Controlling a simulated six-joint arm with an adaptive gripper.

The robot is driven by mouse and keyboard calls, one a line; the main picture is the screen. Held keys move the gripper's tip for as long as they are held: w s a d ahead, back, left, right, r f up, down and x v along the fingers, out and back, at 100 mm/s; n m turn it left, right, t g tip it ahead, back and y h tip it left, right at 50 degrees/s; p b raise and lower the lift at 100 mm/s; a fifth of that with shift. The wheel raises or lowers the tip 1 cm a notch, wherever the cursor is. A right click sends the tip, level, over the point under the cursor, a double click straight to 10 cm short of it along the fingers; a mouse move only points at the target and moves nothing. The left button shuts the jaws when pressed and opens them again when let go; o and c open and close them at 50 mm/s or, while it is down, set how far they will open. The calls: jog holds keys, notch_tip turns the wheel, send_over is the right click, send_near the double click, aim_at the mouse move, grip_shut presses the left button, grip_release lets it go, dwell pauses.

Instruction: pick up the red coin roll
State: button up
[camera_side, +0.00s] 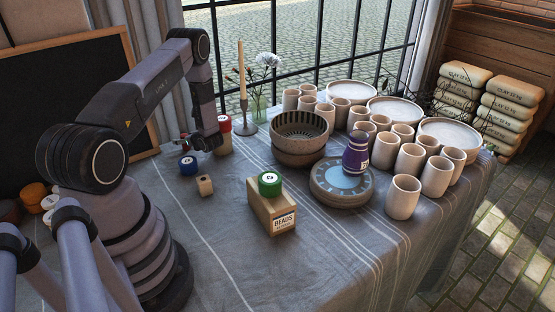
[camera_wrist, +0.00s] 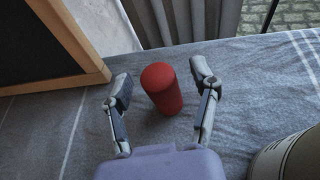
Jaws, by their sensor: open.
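The red coin roll (camera_wrist: 163,89) is a plain red cylinder on the grey cloth in the wrist view. It appears to stand upright, with its rounded top towards the curtain. My gripper (camera_wrist: 163,86) is open, with one finger on each side of the roll. Gaps show between the roll and both fingers. In the side view my gripper (camera_side: 192,142) is low over the far left of the table, and I cannot clearly make out the roll there.
A red-topped container (camera_side: 224,125) stands close to my gripper's right. A blue roll (camera_side: 188,165) and small wooden block (camera_side: 205,185) are nearer the camera. Bowls (camera_side: 298,145) and cups stand further right. A chalkboard (camera_wrist: 40,50) borders the left.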

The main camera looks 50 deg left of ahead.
grip_shut()
jog(key=shift+r, duration=0.15)
